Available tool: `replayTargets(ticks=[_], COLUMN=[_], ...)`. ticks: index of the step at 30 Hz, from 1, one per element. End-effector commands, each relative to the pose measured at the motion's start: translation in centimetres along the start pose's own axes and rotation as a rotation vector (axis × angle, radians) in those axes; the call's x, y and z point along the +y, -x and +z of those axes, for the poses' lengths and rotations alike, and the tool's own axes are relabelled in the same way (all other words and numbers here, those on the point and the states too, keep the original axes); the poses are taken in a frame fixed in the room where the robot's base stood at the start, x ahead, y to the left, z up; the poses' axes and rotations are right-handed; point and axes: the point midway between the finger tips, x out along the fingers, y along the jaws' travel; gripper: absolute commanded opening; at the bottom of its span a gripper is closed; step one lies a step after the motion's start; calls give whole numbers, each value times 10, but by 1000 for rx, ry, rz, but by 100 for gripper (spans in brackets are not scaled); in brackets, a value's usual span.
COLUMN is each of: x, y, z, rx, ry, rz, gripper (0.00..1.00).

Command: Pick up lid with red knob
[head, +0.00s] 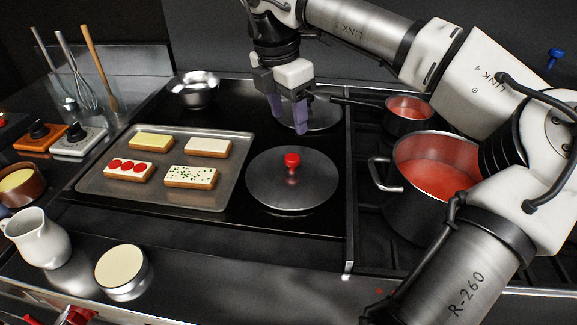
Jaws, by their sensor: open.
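In the head view, the lid with the red knob (292,187) is a round grey metal disc lying flat on the dark griddle, right of the baking tray. Its red knob stands up at its middle.
A tray (240,149) with several topped toasts lies left of the lid. A large pot of red soup (399,205) and a small red-filled saucepan (409,128) stand to the right. A metal bowl (194,91) is at the back. A white jug (40,240) stands front left.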

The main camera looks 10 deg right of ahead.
Motion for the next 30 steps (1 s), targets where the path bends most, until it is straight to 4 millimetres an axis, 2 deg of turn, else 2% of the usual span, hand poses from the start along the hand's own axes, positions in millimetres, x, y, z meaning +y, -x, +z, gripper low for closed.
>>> replayTargets(ticks=[3, 9, 16, 24, 30], x=[0, 1, 2, 4, 4], y=[-25, -57, -72, -110, -118], z=[-1, -2, -2, -5, -5], rx=[5, 5, 6, 6, 4], ry=[4, 5, 6, 7, 6], rz=[-1, 1, 1, 3, 4], gripper=[55, 55, 55, 55, 55])
